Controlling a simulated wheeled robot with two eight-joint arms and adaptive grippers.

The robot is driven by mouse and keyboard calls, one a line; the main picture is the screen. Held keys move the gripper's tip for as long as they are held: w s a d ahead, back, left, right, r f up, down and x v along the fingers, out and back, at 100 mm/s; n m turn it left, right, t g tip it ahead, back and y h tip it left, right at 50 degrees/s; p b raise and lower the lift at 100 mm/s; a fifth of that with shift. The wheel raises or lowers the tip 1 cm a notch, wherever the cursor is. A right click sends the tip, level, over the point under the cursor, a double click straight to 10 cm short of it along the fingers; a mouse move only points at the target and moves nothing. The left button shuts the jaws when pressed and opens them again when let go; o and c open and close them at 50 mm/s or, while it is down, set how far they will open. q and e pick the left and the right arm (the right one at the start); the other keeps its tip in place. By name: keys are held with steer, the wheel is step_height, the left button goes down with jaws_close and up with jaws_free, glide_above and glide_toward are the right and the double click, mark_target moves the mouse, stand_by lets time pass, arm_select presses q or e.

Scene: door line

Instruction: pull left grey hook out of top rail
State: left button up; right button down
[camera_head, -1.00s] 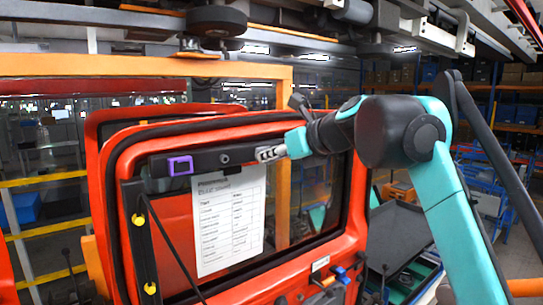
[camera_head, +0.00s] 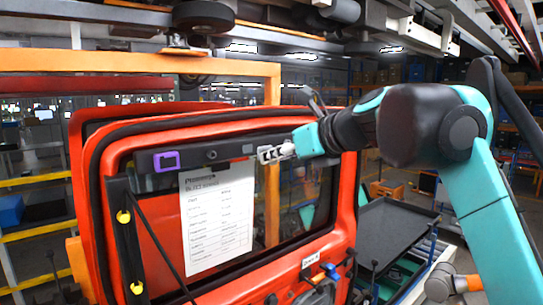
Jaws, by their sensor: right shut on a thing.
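The top rail (camera_head: 195,157) is a dark bar across the upper part of the red door's window. It carries a purple square (camera_head: 166,161) near its left end and a round grey knob (camera_head: 212,155). My right gripper (camera_head: 268,154) comes in from the right, its silver fingers just beyond the rail's right end. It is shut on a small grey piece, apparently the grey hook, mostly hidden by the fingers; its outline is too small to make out. A small reddish bit shows between rail and fingertips. My left gripper is not in view.
The red door (camera_head: 97,180) hangs under an overhead conveyor with a black wheel (camera_head: 204,17). A printed white sheet (camera_head: 217,218) hangs below the rail. A dark tray (camera_head: 385,230) stands at the right, behind my right arm.

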steer(key=s+d+f+b, duration=0.7)
steer(key=s+f+b, duration=0.3)
steer(key=f, duration=0.2)
steer(key=shift+d, duration=0.15)
stand_by(0.7)
